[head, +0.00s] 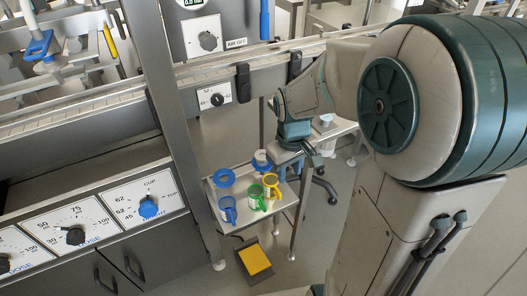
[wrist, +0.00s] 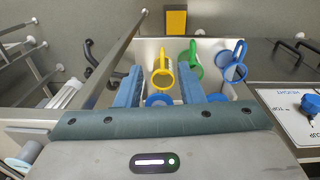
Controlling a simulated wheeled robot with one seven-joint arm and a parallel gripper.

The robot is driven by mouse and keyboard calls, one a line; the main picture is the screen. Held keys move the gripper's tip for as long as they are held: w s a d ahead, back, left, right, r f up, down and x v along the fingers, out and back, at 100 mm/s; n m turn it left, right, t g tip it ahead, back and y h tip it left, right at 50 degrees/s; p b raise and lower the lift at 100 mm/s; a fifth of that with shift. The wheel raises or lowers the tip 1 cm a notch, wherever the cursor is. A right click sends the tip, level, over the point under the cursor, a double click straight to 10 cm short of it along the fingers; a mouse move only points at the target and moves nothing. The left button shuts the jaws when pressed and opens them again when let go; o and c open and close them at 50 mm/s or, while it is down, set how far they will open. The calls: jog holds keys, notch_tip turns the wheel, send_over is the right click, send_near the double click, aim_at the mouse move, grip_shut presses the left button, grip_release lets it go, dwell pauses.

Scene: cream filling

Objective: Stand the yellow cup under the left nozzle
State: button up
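The yellow cup (head: 271,187) stands on a small pale side table, at the right of a row with a green cup (head: 254,197) and a blue cup (head: 228,209). In the wrist view the yellow cup (wrist: 162,79) appears between the ends of my two blue fingers, its handle pointing away from me. My gripper (head: 298,166) is open above the table's back right, with no cup held; its spread fingers (wrist: 160,84) also show in the wrist view. I cannot make out the left nozzle for certain.
Two blue-rimmed round containers (head: 224,177) (head: 262,159) stand behind the cups on the table (head: 213,190). A steel machine frame with dials (head: 148,206) fills the left. A yellow pad (head: 254,260) lies on the floor in front of the table.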

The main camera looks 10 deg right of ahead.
jog(key=w+f+n, duration=0.1)
jog(key=w, duration=0.2)
send_near(273, 191)
notch_tip(273, 191, down, 3)
jog(key=s+d, duration=0.2)
jog(key=s, duration=0.1)
jog(key=shift+n, duration=0.3)
notch_tip(273, 191, down, 6)
jog(key=shift+r+b, duration=0.2)
jog(key=shift+b, duration=0.8)
grip_shut()
